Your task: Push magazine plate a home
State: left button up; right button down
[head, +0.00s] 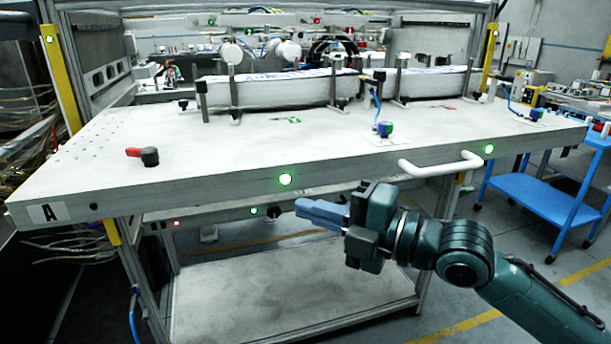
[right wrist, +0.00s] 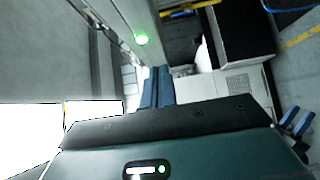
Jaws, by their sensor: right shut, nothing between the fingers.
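Magazine plate a (head: 215,160) is a broad pale plate with an "A" label at its front left corner. Its front edge stands out toward me, ahead of the yellow-faced posts. A white handle (head: 440,164) and two lit green lamps (head: 285,179) are on that edge. My right gripper (head: 305,210) is in front of and below the edge, left of the handle. Its blue fingers are together and empty, and I see no contact with the plate. In the right wrist view the fingers (right wrist: 157,86) show near a green lamp (right wrist: 141,40). My left gripper is out of view.
Two long paper stacks (head: 282,90) lie on the plate between upright clamps. A red-handled lever (head: 148,155) and a blue-green knob (head: 385,130) stand on top. A lower shelf (head: 290,295) is below. A blue cart (head: 545,195) stands right.

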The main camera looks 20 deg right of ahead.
aim_at(283, 190)
jog(key=shift+w+a, duration=0.2)
jog(key=shift+w, duration=1.9)
jog(key=shift+w+b, duration=0.1)
jog(key=shift+b, duration=0.2)
